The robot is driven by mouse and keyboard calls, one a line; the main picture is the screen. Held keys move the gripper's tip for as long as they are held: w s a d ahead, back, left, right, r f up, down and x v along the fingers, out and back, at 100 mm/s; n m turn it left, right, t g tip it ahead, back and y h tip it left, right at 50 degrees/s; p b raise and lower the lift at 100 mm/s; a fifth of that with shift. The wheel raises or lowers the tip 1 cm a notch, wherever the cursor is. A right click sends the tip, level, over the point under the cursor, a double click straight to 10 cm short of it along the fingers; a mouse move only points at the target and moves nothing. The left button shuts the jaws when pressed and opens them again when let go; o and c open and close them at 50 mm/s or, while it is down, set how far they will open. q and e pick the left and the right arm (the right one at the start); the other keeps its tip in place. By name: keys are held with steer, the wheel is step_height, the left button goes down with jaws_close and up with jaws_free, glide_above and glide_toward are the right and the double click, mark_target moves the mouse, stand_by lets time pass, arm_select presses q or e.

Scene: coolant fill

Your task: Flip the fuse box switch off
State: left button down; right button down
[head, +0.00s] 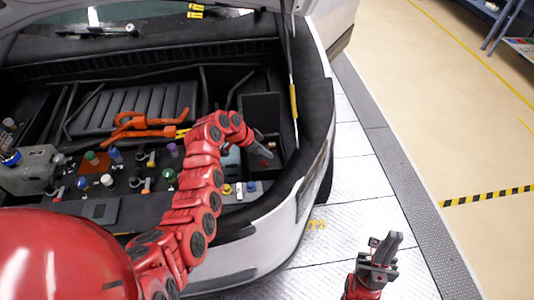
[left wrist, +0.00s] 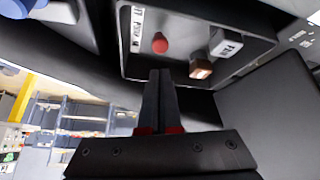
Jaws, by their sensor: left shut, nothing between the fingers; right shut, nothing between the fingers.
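The fuse box (head: 277,163) is a black box at the right of the engine bay, with its dark lid (head: 259,106) standing open. In the left wrist view the open box (left wrist: 131,72) shows a red round knob (left wrist: 160,43), which looks like the switch tip. Which way the switch is set I cannot tell. My left gripper (head: 268,154) is at the box; it also shows in the left wrist view (left wrist: 160,74), shut and empty, its tips a little below the red knob with a visible gap. My right gripper (head: 388,243) is shut and empty, over the floor.
A grey labelled block (left wrist: 225,43) and a brown-ended block (left wrist: 201,69) sit beside the knob. Orange cables (head: 140,127) and several coloured caps fill the bay to the left. A yellow-sleeved prop rod (head: 294,100) stands right of the box. The floor at right is clear.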

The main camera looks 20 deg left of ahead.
arm_select(q)
steer(key=shift+s+a+r+b, duration=0.15)
steer(key=shift+a+r+b, duration=0.1)
steer(key=shift+r+b, duration=0.1)
steer(key=p+v, duration=0.9)
steer(key=v, duration=0.7)
steer(key=shift+r+p, duration=0.2)
steer(key=shift+p, duration=0.15)
steer(key=shift+s+a, duration=0.1)
